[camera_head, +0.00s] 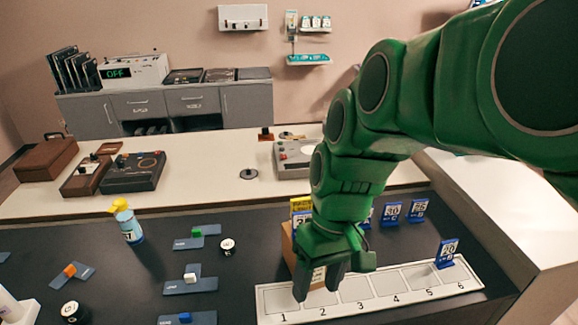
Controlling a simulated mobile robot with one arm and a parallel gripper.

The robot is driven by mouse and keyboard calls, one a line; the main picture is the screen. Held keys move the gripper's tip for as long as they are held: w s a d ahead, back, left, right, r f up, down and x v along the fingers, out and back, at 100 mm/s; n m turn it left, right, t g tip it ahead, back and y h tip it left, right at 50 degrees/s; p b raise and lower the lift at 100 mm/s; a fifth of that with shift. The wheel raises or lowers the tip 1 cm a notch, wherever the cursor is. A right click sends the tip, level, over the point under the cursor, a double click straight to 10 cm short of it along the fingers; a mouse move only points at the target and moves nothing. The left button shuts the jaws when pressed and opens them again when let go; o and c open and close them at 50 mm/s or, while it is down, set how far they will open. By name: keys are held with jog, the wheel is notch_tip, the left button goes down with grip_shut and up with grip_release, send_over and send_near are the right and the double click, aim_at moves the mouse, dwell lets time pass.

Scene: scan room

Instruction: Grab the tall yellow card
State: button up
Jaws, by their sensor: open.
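A yellow card (300,205) with dark print stands upright at the center right, just behind the numbered white strip. Its upper part shows to the left of my gripper; the lower part is hidden. My gripper (318,284) points down in front of it, over slots 1 and 2 of the strip (268,300). Its fingers are apart. A tan block (288,245) shows partly behind the gripper; I cannot tell whether it touches the card or the fingers.
Blue cards (391,212) stand right of my arm, and one blue card (446,253) is at slot 6.

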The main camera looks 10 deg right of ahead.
jog(key=w+a+r+n+y, duration=0.1)
jog(key=w+n+y, duration=0.3)
jog(key=w, duration=1.1)
jog(key=w+a+n+y, duration=0.2)
jog(key=w+n+y, duration=0.2)
jog(key=w, duration=1)
jog(key=w+d+f+n+t+y, duration=0.1)
jog(key=w+d+f+n+t, duration=0.1)
jog(key=w+d+f, duration=0.55)
jog(key=w+d+f+n+t+y, duration=0.1)
jog(key=w+d+f+n+t, duration=0.3)
jog(key=w+d, duration=0.65)
jog(key=m+g, duration=0.1)
jog(key=m, duration=0.1)
send_near(305, 198)
jog(key=x, duration=0.2)
jog(key=shift+x, duration=3.7)
jog(key=shift+s, duration=0.1)
grip_shut()
